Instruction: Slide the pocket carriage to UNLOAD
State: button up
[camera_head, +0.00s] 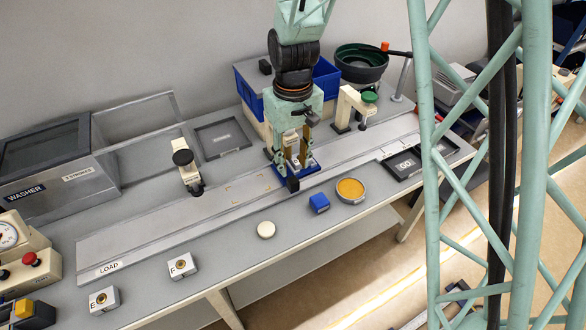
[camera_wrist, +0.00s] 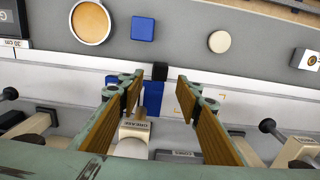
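The pocket carriage is a blue block (camera_head: 312,167) on the long grey track (camera_head: 225,195), right of the track's middle. A small black block at its front edge shows in the wrist view (camera_wrist: 160,71). My gripper (camera_head: 296,160) points down over the carriage. In the wrist view its two brown-padded fingers (camera_wrist: 158,92) are spread apart, with the blue carriage (camera_wrist: 153,98) visible in the gap and nothing clamped. Contact with the carriage cannot be told. The LOAD label (camera_head: 109,268) marks the track's left end. I see no readable UNLOAD label.
Behind the track stand a black-knobbed post (camera_head: 188,170), a cream arch-shaped stand (camera_head: 350,106) and a blue bin (camera_head: 247,92). In front lie a blue cube (camera_head: 319,203), an orange-filled round dish (camera_head: 350,190) and a cream disc (camera_head: 266,229). The track left of the carriage looks clear.

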jog(key=shift+r, duration=1.8)
jog(key=shift+c, duration=1.2)
jog(key=m+g+y+p, duration=0.1)
jog(key=m+g+y, duration=0.15)
jog(key=m, duration=1.15)
send_near(293, 179)
notch_tip(293, 179, up, 2)
jog(key=s+d, duration=0.1)
jog(key=d, duration=0.1)
jog(key=m, duration=0.1)
jog(key=m+y, duration=0.1)
jog(key=w+r+m, duration=0.1)
jog(key=m, duration=0.1)
jog(key=shift+d+t+y, duration=0.25)
jog(key=shift+d+y, duration=0.1)
jog(key=shift+f, duration=0.1)
jog(key=shift+b+x, duration=1.35)
jog(key=shift+x, duration=5.5)
